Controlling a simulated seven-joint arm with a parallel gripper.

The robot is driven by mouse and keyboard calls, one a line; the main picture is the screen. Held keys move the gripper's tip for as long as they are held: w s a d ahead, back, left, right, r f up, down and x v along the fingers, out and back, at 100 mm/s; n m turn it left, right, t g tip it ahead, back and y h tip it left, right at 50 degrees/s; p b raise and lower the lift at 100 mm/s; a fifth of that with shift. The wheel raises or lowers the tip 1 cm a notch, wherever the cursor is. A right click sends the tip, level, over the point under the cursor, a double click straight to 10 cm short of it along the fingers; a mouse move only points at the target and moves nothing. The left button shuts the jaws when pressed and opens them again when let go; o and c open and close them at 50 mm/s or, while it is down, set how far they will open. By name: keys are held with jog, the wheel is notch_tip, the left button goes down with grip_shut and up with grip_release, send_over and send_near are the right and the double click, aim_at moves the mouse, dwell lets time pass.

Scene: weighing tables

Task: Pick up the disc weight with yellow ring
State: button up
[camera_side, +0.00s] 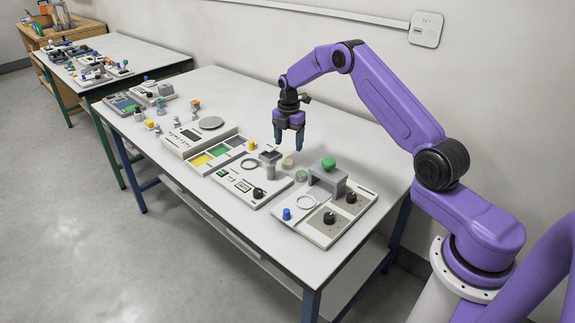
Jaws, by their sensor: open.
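My gripper (288,145) hangs over the table with its fingers pointing down, open and with nothing between them. Just below it stands a small pale yellowish disc (288,163), which may be the disc weight with the yellow ring; it is too small to make out a ring. A greenish disc (301,175) stands close by, nearer the camera and to the right. A grey cylinder (270,172) stands to the left. The fingertips appear above these pieces and apart from them.
A grey block with a green knob (329,163) stands to the right, on or behind a dial panel (327,220). The table's back (230,85) is clear.

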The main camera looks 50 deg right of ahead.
aim_at(288, 162)
jog(key=shift+w+d+f, duration=0.1)
jog(key=shift+w+f, duration=0.1)
jog(key=shift+f, duration=1.75)
jog(key=shift+w+d+f, duration=0.1)
jog(key=shift+w+f, duration=0.05)
jog(key=shift+f, duration=1.8)
jog(key=c, duration=1.3)
